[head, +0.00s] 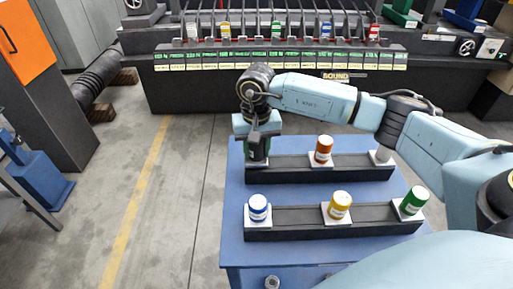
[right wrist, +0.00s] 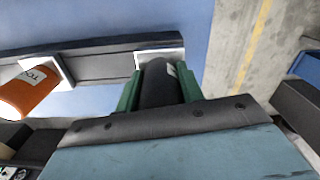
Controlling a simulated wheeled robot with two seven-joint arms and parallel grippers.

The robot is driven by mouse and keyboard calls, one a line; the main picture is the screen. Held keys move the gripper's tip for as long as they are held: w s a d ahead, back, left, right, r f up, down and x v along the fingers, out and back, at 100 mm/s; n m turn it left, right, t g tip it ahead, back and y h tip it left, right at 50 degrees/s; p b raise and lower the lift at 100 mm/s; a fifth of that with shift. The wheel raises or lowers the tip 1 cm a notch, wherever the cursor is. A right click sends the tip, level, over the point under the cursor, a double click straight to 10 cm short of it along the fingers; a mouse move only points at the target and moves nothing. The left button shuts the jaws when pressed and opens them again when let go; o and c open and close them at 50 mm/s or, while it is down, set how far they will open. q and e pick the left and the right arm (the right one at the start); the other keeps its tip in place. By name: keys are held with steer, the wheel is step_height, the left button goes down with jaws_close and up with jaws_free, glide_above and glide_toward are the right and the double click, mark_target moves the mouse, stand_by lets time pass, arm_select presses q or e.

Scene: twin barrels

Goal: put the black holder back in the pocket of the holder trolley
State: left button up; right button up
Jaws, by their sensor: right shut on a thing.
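My right gripper (head: 258,150) points down at the left end of the rear black rail (head: 285,174) on the blue holder trolley (head: 234,200). In the right wrist view its green fingers (right wrist: 158,88) are shut on the black holder (right wrist: 160,84), one on each side. The holder has a pale label and its far end meets the white square pocket plate (right wrist: 174,54) at the rail's end. I cannot tell how deep it sits in the pocket. In the head view the gripper mostly hides the holder. My left gripper is not in view.
Blue (head: 258,207), yellow (head: 340,205) and green (head: 412,201) holders stand on the front rail.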

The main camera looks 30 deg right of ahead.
steer(key=shift+f+b, duration=0.5)
steer(key=shift+f, duration=0.05)
steer(key=o, duration=1.1)
steer(key=shift+o, duration=0.6)
steer(key=shift+f, duration=0.1)
